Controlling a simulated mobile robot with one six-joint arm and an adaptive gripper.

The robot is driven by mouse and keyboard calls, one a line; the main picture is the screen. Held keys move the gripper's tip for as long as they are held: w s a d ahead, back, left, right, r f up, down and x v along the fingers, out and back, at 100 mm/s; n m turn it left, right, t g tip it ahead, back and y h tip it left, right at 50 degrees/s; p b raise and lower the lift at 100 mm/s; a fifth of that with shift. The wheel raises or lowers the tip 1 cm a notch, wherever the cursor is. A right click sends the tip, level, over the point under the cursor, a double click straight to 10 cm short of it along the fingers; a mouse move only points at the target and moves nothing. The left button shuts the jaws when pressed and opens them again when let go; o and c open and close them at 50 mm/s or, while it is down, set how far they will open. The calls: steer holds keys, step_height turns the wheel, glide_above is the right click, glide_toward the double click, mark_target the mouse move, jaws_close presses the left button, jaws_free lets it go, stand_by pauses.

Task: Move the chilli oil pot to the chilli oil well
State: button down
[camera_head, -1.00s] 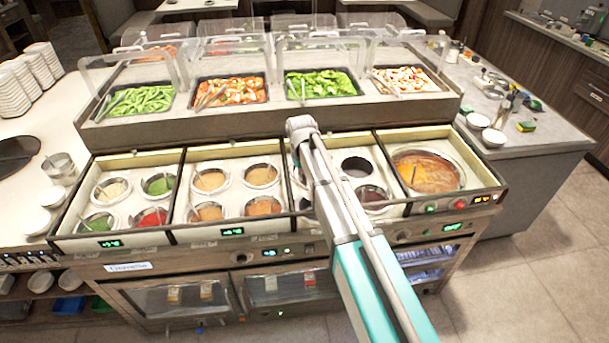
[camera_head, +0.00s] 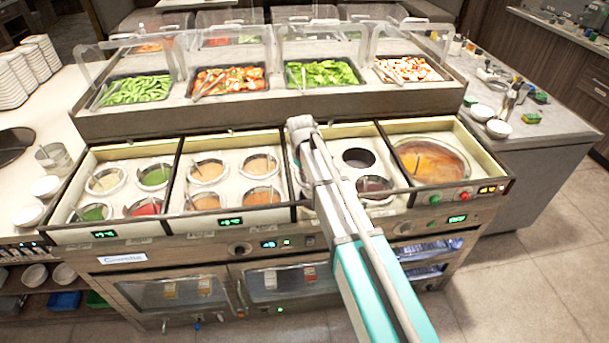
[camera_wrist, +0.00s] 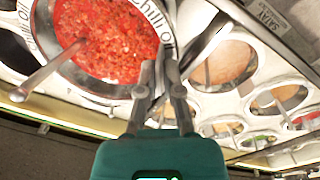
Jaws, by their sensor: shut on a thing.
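The chilli oil pot (camera_wrist: 108,38) fills the upper left of the wrist view. It holds coarse red chilli, and a spoon (camera_wrist: 47,72) leans out of it. A pale ring around it is lettered "Chilli Oil". My gripper (camera_wrist: 160,75) is shut on the pot's near rim. In the head view my arm hides the gripper and this pot. I cannot tell whether the pot is seated or raised. A dark, empty-looking round well (camera_head: 358,158) lies just right of my arm in the third counter section. The chilli oil well cannot be singled out.
Several sauce pots (camera_head: 208,171) fill the sections to the left. A dark-filled pot (camera_head: 373,185) sits right of my arm, and a large orange soup pot (camera_head: 430,162) farther right. Glass guards (camera_head: 318,45) and food trays stand behind.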

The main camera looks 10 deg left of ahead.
mark_target(304, 194)
steer(key=shift+f+b, duration=4.75)
steer(key=shift+f, duration=0.15)
steer(key=shift+f+b, duration=0.35)
steer(key=c, duration=0.7)
jaws_free()
steer(key=o, duration=0.6)
